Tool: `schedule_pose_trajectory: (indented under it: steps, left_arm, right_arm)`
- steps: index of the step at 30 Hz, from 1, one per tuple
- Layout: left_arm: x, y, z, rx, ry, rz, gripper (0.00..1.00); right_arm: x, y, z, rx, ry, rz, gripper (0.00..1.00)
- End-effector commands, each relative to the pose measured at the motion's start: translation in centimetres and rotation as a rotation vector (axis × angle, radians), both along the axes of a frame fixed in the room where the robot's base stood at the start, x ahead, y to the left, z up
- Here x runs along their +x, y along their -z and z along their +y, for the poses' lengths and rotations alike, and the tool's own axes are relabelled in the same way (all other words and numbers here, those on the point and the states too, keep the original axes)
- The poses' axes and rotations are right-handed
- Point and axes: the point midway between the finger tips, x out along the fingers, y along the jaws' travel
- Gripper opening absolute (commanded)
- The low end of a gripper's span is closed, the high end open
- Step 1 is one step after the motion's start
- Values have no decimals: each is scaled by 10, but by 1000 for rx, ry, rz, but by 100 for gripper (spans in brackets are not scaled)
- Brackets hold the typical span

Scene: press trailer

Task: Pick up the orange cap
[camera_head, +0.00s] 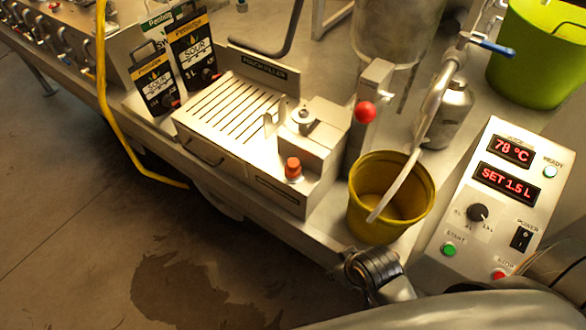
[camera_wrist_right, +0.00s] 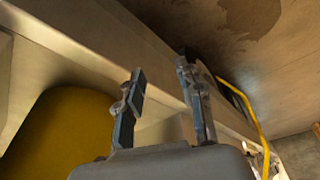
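The orange cap (camera_head: 293,168) sits upright on the front right part of the steel pouch-filler unit (camera_head: 262,183), beside the yellow bucket. My right arm comes in from the lower right of the head view, and its dark end shows just in front of the bucket. In the right wrist view my right gripper (camera_wrist_right: 160,95) has its two fingers apart with nothing between them. It is near the table's front edge, apart from the cap. The cap cannot be made out in the wrist view. My left gripper is not in view.
The yellow bucket (camera_head: 425,213) with a pale tube in it stands right of the filler and also shows in the wrist view (camera_wrist_right: 65,135). A control panel (camera_head: 460,222) is farther right. A red-knobbed lever (camera_head: 365,112) rises behind the cap. Pouches (camera_head: 192,48) stand left.

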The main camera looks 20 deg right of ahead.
Motion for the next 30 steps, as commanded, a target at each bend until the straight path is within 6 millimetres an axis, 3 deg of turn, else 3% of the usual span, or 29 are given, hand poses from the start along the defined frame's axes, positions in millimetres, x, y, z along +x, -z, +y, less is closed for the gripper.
schedule_pose_trajectory:
  steps: [4,6,18,23,30]
  left_arm:
    - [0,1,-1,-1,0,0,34]
    - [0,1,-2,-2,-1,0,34]
    - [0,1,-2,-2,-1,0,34]
    - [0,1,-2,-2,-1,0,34]
    - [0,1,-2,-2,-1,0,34]
  right_arm:
    - [13,-50,9,41,-52,-134,37]
    - [25,-63,17,75,-91,-226,37]
    - [78,-99,46,236,-192,-690,37]
    - [90,-117,41,288,-174,-914,37]
    - [94,-142,17,305,-109,-1157,37]
